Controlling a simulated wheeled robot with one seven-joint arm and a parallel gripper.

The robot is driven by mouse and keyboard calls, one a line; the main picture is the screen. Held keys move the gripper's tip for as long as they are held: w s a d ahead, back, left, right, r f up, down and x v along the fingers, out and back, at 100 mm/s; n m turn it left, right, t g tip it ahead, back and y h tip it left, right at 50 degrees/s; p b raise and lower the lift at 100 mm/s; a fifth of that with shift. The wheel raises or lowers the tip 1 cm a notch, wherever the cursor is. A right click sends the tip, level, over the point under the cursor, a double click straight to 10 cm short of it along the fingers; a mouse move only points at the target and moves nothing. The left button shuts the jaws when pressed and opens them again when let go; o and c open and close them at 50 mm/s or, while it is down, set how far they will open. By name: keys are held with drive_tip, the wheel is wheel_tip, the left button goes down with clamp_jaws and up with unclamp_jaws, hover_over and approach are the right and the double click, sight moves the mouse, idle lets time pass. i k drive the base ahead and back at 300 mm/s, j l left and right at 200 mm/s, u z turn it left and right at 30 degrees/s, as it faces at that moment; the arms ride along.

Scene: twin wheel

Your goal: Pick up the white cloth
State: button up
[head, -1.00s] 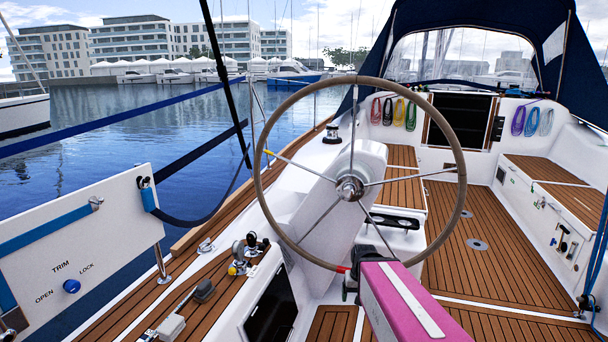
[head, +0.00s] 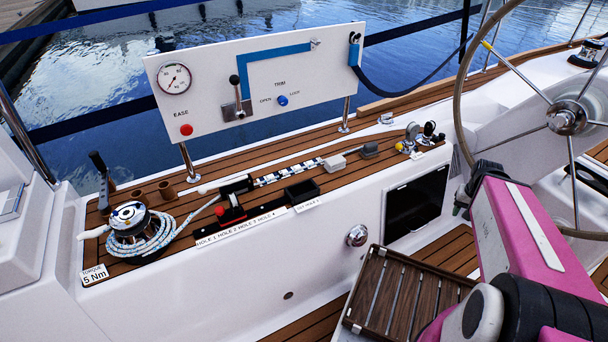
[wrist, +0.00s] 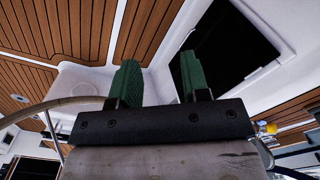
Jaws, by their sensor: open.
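I cannot make out a white cloth for certain in either view. My gripper (wrist: 158,63) shows in the wrist view as two green fingers, apart, with nothing between them. In the head view my gripper (head: 463,197) is a small dark shape at the end of my pink arm, on the right, in front of the steering wheel (head: 567,117). A small white piece (head: 94,232) lies left of the winch (head: 132,232) on the side deck; I cannot tell whether it is cloth or rope.
A white panel (head: 205,113) with a gauge, red button and lever stands behind the teak side deck. The deck holds a coiled rope (head: 150,247), a black-and-red block (head: 230,210) and small fittings. A slatted wooden piece (head: 405,296) is at the lower middle.

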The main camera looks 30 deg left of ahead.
sight(333, 163)
drive_tip(key=k+u, duration=0.15)
drive_tip(key=u, duration=1.15)
drive_tip(key=z, duration=1.35)
drive_tip(key=u, duration=1.35)
drive_tip(key=i+l+u, duration=0.15)
drive_tip(key=l, duration=0.2)
drive_tip(key=i+l+u, duration=0.2)
drive_tip(key=l+u, duration=0.15)
drive_tip(key=l, duration=0.3)
